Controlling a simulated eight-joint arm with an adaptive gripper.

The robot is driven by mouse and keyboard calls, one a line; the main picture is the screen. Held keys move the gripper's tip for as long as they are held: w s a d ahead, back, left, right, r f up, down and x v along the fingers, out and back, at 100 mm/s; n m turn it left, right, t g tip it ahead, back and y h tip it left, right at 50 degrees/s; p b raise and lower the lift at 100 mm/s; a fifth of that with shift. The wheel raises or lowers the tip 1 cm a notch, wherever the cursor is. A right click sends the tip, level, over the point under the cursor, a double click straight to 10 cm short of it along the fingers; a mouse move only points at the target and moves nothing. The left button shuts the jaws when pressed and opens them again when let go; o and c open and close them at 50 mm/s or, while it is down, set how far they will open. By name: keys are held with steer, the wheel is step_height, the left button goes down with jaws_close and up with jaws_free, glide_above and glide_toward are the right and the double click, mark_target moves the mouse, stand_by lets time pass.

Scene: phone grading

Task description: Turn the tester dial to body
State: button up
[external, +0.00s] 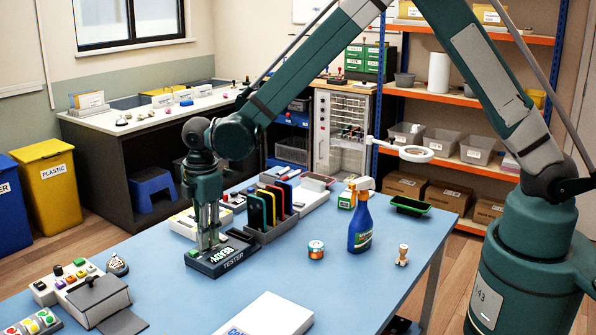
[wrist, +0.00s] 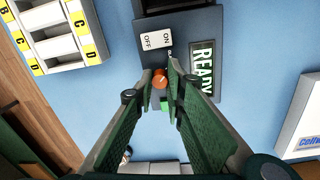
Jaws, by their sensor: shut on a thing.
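The tester (external: 219,257) is a dark box on the blue table, with a lit display reading READY and the word TESTER on its front edge. My gripper (external: 208,246) points straight down over the tester. In the wrist view, my gripper (wrist: 160,80) has its fingertips on either side of the dial, shut on it. The dial's position labels are mostly hidden by the fingers.
A dark rack of phones (external: 270,222) stands right beside the tester. A blue spray bottle (external: 361,228), a small round tin (external: 316,250) and a wooden stamp (external: 402,256) stand to the right. A button panel (external: 72,278) is at the left.

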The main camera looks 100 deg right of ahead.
steer(key=m+b, duration=0.1)
steer(key=m, duration=0.3)
steer(key=shift+a+f+m+b, duration=0.1)
steer(key=shift+m+b, duration=0.2)
steer(key=shift+b, duration=0.1)
steer(key=shift+m+b, duration=0.45)
steer(key=shift+m, duration=1.45)
